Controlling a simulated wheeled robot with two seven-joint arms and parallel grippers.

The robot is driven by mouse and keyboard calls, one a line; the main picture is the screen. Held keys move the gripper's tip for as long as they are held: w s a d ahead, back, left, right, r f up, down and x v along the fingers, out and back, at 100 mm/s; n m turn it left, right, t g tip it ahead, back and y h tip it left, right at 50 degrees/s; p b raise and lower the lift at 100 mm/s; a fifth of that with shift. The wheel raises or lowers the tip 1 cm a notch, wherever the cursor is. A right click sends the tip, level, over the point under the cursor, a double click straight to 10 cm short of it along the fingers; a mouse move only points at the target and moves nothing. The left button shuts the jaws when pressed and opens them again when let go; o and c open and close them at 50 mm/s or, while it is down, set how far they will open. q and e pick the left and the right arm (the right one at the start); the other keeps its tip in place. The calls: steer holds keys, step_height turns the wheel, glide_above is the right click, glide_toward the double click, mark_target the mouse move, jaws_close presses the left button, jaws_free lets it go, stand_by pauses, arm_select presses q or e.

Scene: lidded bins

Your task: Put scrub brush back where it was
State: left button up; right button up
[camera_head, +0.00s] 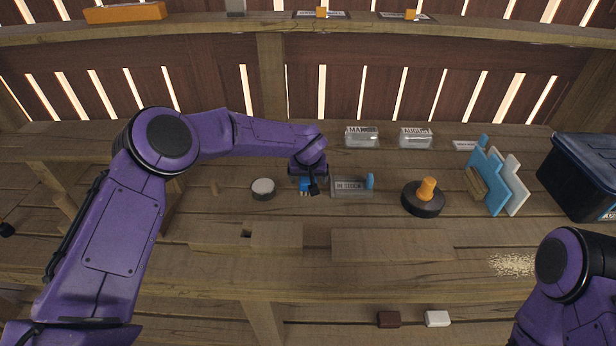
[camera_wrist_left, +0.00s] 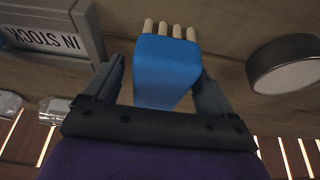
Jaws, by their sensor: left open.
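The scrub brush (camera_head: 305,184) has a blue block body and pale bristle tufts. It is at the middle of the wooden bench, under my left gripper (camera_head: 312,188), which partly hides it in the head view. In the left wrist view the blue brush body (camera_wrist_left: 167,72) lies between the two dark fingers of my left gripper (camera_wrist_left: 160,95). The jaws are open around it, and I cannot tell whether either finger touches it. Only part of my right arm shows at the lower right of the head view; its gripper is out of view.
A grey "IN STOCK" holder (camera_head: 348,187) with a blue item stands right of the brush, and a round white-topped tin (camera_head: 263,189) stands left. Further right are a black disc with an orange knob (camera_head: 424,197), blue and white boards (camera_head: 488,178) and a dark lidded bin (camera_head: 584,178).

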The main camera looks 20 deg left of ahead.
arm_select(q)
steer(key=v, duration=1.2)
steer(key=shift+r+b, duration=0.15)
steer(key=shift+b, duration=0.15)
